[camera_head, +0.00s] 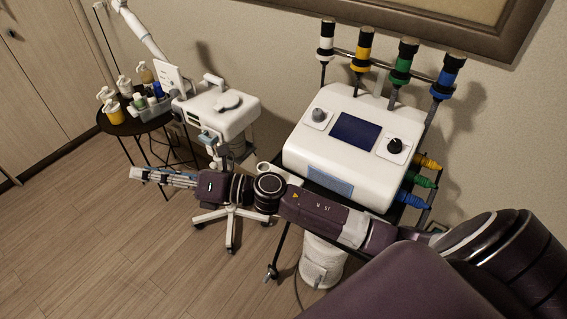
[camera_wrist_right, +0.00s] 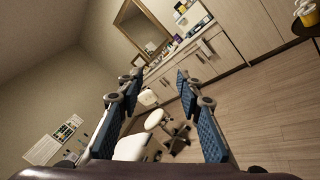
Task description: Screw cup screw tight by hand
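My right arm reaches across the head view from the lower right. Its gripper (camera_head: 142,174) points left over the floor, in front of the small white machine (camera_head: 240,112) on a wheeled stand. The machine has a handle and a round part on top. In the right wrist view the two blue-padded fingers of the right gripper (camera_wrist_right: 160,85) stand wide apart with nothing between them. I cannot make out a cup screw in either view. My left gripper is in neither view.
A large white console (camera_head: 341,107) with knobs and coloured cylinders stands behind my right arm. A round black table (camera_head: 133,127) holding bottles stands at the left. Open wood floor (camera_head: 110,250) lies in front.

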